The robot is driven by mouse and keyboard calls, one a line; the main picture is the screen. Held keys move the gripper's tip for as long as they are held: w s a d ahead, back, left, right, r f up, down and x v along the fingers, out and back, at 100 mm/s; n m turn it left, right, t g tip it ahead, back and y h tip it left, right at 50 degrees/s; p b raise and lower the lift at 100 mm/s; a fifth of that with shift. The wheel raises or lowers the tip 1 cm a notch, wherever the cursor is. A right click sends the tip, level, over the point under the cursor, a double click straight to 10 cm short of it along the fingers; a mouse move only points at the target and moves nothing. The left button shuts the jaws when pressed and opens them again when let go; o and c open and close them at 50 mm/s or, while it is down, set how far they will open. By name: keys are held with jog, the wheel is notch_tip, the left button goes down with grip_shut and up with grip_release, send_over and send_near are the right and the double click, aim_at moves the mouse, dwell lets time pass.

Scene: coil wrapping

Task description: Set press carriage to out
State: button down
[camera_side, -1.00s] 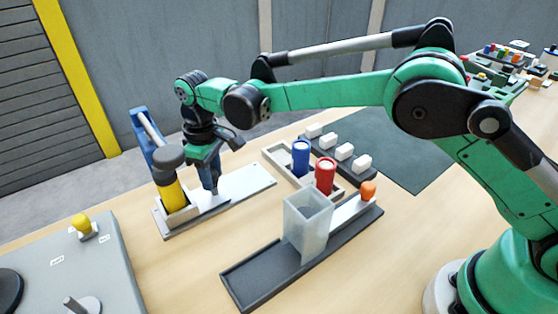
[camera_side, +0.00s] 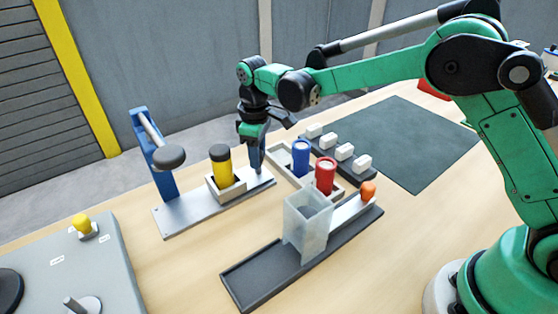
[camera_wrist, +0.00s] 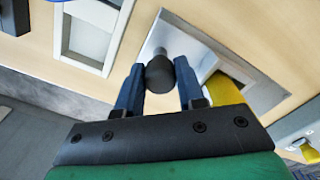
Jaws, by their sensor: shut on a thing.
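The press has a blue upright (camera_side: 157,165) with a dark round press head (camera_side: 168,158) and a pale metal base plate (camera_side: 180,222). Its carriage, a small light tray (camera_side: 231,194), sits toward the right end of the plate, clear of the head. A yellow cylinder with a dark top (camera_side: 221,168) stands upright in the tray. My gripper (camera_side: 257,170) is at the right side of the carriage. In the wrist view my gripper (camera_wrist: 160,90) is shut on a dark round knob (camera_wrist: 160,72) between its two blue fingers. The knob is hidden in the side view.
A light tray with a blue cylinder (camera_side: 301,158) and a red cylinder (camera_side: 325,176) stands just right of my gripper. Several white blocks (camera_side: 344,152) sit behind it. A translucent box (camera_side: 306,222) on a dark rail stands in front. A grey panel (camera_side: 100,260) is at lower left.

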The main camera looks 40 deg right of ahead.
jog(key=shift+d, duration=0.3)
jog(key=c, duration=0.5)
grip_release()
jog(key=shift+c, duration=0.2)
jog(key=shift+a, duration=0.1)
jog(key=shift+r, duration=2.85)
